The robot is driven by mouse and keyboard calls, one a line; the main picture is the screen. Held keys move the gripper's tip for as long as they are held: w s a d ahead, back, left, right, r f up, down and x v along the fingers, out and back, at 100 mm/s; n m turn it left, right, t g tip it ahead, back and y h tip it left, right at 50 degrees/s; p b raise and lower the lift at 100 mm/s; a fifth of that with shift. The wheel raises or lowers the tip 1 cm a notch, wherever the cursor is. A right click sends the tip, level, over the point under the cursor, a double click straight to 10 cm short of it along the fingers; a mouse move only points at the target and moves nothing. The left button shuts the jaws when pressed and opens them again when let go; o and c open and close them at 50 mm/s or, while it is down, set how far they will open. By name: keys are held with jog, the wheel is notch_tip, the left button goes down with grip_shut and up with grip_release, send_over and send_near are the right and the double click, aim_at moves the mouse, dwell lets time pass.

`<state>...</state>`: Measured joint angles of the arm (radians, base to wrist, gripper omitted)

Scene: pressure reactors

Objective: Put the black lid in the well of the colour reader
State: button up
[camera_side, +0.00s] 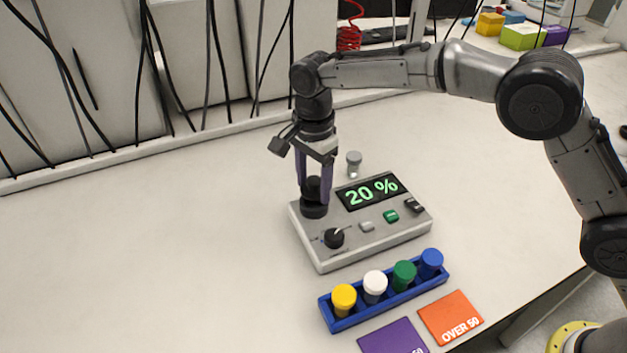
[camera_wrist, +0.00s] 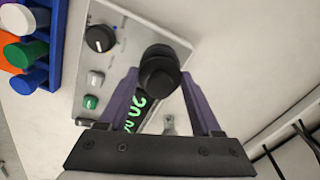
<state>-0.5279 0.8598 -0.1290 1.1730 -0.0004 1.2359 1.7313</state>
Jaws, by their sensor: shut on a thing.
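The black lid (camera_side: 314,187) is between the fingers of my gripper (camera_side: 316,192), which is shut on it. The lid also shows in the wrist view (camera_wrist: 159,76), between the purple fingertips. The colour reader (camera_side: 320,255) is a grey box with a lit display reading "20 %", a black knob and several buttons. The lid is upright at the reader's back left corner, over a black round part (camera_side: 314,210) that looks like the well's collar. My gripper and the lid hide the well's opening, so I cannot tell whether the lid is seated in it.
A blue rack (camera_side: 327,313) with yellow, white, green and blue capped vials stands in front of the reader. Purple (camera_side: 393,340) and orange (camera_side: 451,317) cards lie beside it. A small grey-capped vial (camera_side: 353,163) stands behind the reader. The table at left is clear.

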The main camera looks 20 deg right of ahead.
jog(key=shift+f, duration=0.15)
jog(key=shift+f, duration=0.7)
jog(key=o, duration=1.4)
jog(key=shift+r, duration=3.5)
